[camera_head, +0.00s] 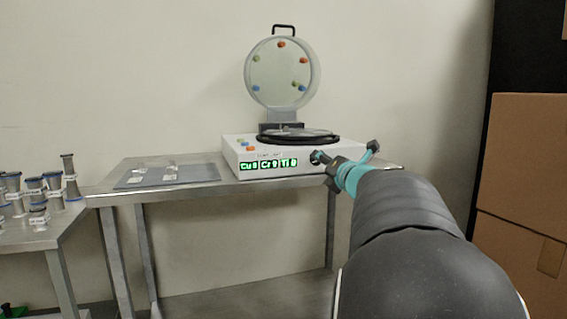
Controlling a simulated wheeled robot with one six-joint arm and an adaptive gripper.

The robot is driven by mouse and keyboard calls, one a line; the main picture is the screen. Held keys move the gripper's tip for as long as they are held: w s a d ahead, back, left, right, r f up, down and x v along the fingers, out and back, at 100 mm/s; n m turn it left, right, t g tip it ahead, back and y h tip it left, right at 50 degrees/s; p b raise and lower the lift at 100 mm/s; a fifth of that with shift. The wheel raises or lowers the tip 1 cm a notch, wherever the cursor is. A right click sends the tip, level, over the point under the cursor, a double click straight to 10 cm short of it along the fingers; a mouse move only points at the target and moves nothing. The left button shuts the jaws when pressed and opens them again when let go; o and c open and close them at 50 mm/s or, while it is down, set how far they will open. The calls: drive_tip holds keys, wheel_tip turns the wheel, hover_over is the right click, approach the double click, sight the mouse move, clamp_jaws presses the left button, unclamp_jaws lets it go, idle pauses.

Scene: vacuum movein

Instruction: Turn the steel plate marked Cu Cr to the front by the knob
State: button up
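A white machine (235,155) stands on a steel table, with green display text reading roughly Cu, Cr and Ti on its front. Its round clear lid (280,75) is raised upright and bears several small coloured pieces. A round dark-rimmed chamber (325,139) lies below the lid, with a greyish disc inside. The steel plate's Cu Cr mark and its knob cannot be made out. My gripper (346,153) appears at the end of my arm, in front of the machine's right side. Dark tips show on teal parts, but its finger opening is unclear and I see nothing held.
A grey mat (165,175) with small pale labelled items lies left of the machine. A lower table (38,238) at far left holds several metal fittings. Cardboard boxes (520,160) stand at the right.

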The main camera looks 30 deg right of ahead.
drive_tip(key=shift+x, duration=1.7)
clamp_jaws()
